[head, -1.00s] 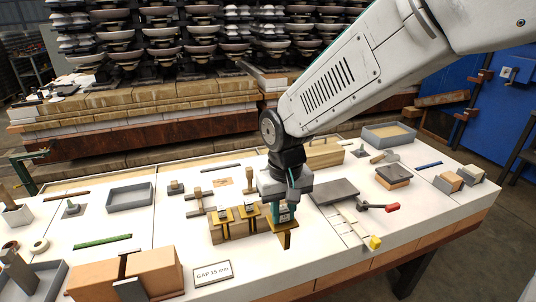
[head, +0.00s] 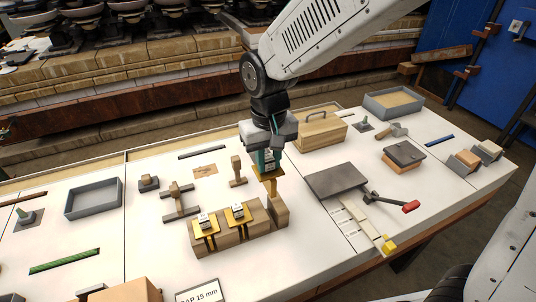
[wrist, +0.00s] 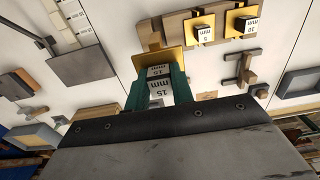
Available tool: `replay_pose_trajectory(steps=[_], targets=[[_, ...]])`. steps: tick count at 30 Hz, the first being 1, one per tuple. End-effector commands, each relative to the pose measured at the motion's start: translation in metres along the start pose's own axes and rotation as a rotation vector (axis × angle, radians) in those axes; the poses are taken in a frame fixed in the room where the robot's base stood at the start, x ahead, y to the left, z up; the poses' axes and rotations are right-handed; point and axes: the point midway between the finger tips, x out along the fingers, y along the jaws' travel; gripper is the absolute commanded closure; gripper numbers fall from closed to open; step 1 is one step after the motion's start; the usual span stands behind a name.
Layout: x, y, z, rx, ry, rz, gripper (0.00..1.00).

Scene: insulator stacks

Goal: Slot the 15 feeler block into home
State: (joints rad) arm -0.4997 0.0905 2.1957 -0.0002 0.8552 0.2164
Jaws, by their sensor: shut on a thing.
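My gripper (head: 266,160) has green fingers shut on the 15 feeler block (wrist: 158,75), a white-labelled block with a brass plate. In the head view its brass part (head: 267,174) points down over the right end of the wooden rack (head: 225,236). I cannot tell whether its lower tip is above, behind or inside the rack's end. The 5 block (wrist: 203,35) and the 10 block (wrist: 246,24) sit in the rack, to the left in the head view. The plate hides the block's lower part in the wrist view.
A dark plate (head: 336,181) and a red-handled tool (head: 410,207) lie right of the rack. A wooden box (head: 320,131) stands behind. A small wooden post (head: 238,171) and a jig (head: 179,199) stand behind the rack.

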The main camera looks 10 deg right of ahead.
Motion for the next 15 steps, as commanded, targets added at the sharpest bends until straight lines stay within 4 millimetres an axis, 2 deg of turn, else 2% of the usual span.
replay_pose_trajectory(steps=[7, 15], targets=[[0.0, -0.001, 0.004, -0.002, 0.002, 0.0, 0.96], [0.025, -0.001, 0.004, -0.002, -0.002, 0.001, 0.96]])
